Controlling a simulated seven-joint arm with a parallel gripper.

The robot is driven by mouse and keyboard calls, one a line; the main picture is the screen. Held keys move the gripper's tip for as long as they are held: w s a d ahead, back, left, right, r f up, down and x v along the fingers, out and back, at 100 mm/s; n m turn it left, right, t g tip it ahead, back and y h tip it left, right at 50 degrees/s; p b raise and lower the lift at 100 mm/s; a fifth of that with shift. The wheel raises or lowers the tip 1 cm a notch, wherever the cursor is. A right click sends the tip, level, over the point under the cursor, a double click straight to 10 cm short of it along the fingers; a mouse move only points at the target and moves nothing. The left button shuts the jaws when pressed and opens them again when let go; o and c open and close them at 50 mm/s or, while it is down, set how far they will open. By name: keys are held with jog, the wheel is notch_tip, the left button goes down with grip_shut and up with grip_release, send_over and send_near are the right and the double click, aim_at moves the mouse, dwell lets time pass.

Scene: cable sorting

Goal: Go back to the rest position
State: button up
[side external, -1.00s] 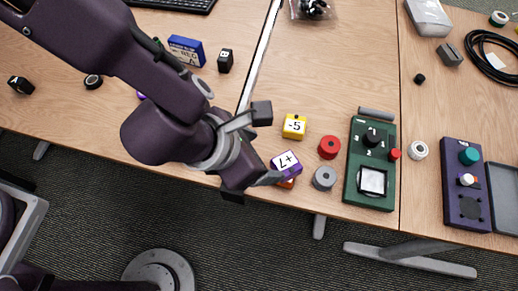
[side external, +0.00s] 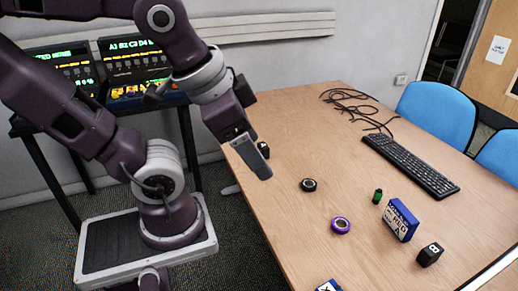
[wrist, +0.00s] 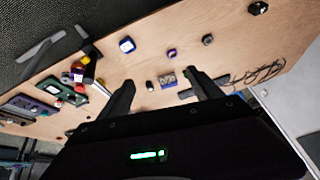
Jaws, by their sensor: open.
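My gripper (side external: 255,155) is raised at the table's left edge in the side external view, close to my own base, with its fingers pointing down. In the wrist view my gripper (wrist: 163,92) has its two dark fingers spread wide apart, with nothing between them. The fingers are clear of the table objects, which look small and far below. The far finger is partly hidden in the side external view.
The wooden table (side external: 290,125) holds a black ring (side external: 308,185), a purple ring (side external: 341,225), a green cylinder (side external: 377,196), a blue box (side external: 402,220), a black cube (side external: 430,254) and a keyboard (side external: 410,165). Loose cables (side external: 355,105) lie at the back. Screens (side external: 135,65) stand behind my arm.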

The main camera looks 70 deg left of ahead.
jog(key=shift+s+d+n, duration=0.2)
jog(key=shift+s+n, duration=0.35)
jog(key=shift+n, duration=0.35)
dwell(0.6)
